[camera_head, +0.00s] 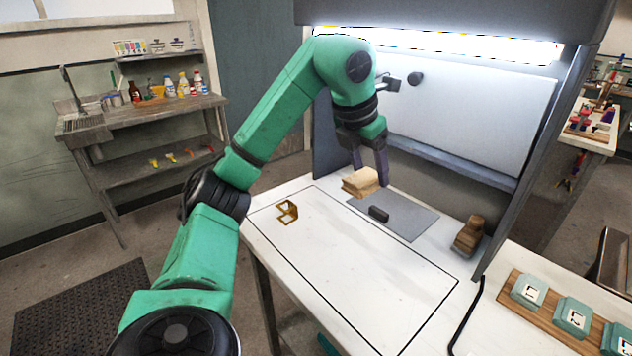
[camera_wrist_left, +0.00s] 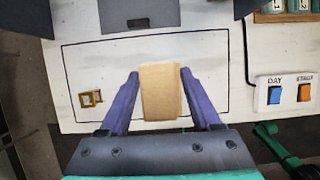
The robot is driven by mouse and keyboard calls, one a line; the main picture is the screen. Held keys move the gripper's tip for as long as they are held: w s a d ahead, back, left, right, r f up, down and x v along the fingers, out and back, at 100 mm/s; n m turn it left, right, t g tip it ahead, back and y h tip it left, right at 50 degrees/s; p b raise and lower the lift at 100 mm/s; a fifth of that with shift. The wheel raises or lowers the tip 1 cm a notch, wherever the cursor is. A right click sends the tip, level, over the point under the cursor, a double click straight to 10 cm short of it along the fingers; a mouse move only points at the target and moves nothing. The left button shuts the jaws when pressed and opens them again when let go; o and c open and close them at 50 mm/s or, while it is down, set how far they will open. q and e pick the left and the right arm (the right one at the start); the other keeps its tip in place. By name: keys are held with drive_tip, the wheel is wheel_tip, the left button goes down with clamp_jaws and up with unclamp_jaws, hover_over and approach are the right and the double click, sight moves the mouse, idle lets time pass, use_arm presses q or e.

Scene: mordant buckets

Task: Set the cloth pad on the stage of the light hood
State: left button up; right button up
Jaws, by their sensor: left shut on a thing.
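The cloth pad (camera_head: 360,182) is a tan, layered block. My left gripper (camera_head: 371,168) is shut on it, and the two purple fingers clasp its sides in the left wrist view (camera_wrist_left: 160,92). The light hood (camera_head: 455,105) has a bright lamp strip at its top and a pale back panel. Its stage (camera_head: 410,219) is a flat grey plate on the white bench, also at the top of the left wrist view (camera_wrist_left: 112,14). In the head view the pad overlaps the stage's left corner; its height is hard to tell. My right gripper is not in view.
A small black block (camera_head: 379,214) is at the stage's near edge. A brown wooden object (camera_head: 469,236) stands right of the stage, and a brass frame (camera_head: 287,212) lies to the left. A wooden rack (camera_head: 547,304) holds teal containers at right. The outlined bench area is mostly clear.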

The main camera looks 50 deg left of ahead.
use_arm(q)
drive_tip(key=b, duration=0.3)
hover_over(364, 254)
drive_tip(key=s, duration=0.1)
drive_tip(key=f, duration=0.4)
drive_tip(key=shift+s+a+f, duration=0.15)
drive_tip(key=shift+s+a, duration=0.05)
drive_tip(key=shift+a, duration=0.2)
drive_tip(key=f+b, duration=0.1)
drive_tip(key=f, duration=0.4)
drive_tip(key=f+b, duration=0.2)
drive_tip(key=f, duration=0.3)
drive_tip(key=d+f+b, duration=0.1)
drive_tip(key=f, duration=0.4)
drive_tip(key=shift+f, duration=0.15)
drive_tip(key=shift+a, duration=0.1)
drive_tip(key=shift+f+b, duration=0.2)
drive_tip(key=shift+b, duration=0.2)
drive_tip(key=o, duration=1.3)
drive_tip(key=shift+r, duration=0.1)
